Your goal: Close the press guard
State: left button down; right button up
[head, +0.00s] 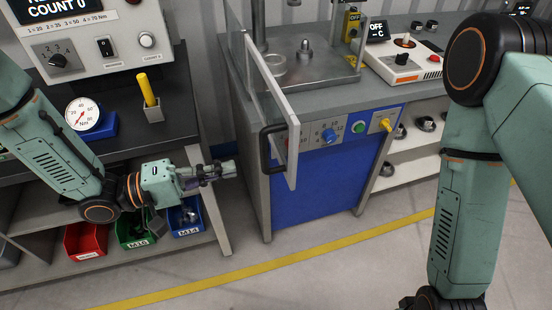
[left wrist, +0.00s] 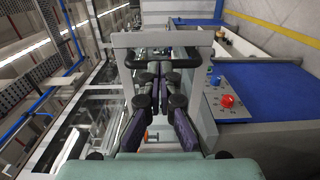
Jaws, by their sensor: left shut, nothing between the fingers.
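The press guard (head: 287,112) is a clear panel in a light grey frame. It stands swung out at the left front of the press, so the press bed (head: 315,74) is open to the front. Its black handle (head: 265,150) is on the frame's lower part; the frame (left wrist: 165,40) and the handle (left wrist: 195,62) also show in the left wrist view. My left gripper (head: 232,169) is shut and empty, pointing right, a short way left of the handle. In the left wrist view its fingertips (left wrist: 160,73) appear just below the handle bar. My right gripper is out of view.
Left of the press is a bench (head: 140,135) with a dial gauge (head: 84,114) and a yellow-handled tool (head: 149,90). Red, green and blue bins (head: 187,216) sit below it. A control box (head: 402,60) stands right of the press. The floor in front is clear.

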aim_at(289, 155)
pick_arm(q)
jog(key=x, duration=1)
jog(key=shift+w+a+f, duration=0.1)
jog(key=shift+w+f, duration=0.05)
jog(key=shift+w, duration=0.05)
jog(key=shift+s+d, duration=0.1)
jog(key=shift+d, duration=0.2)
jog(key=shift+a, duration=0.15)
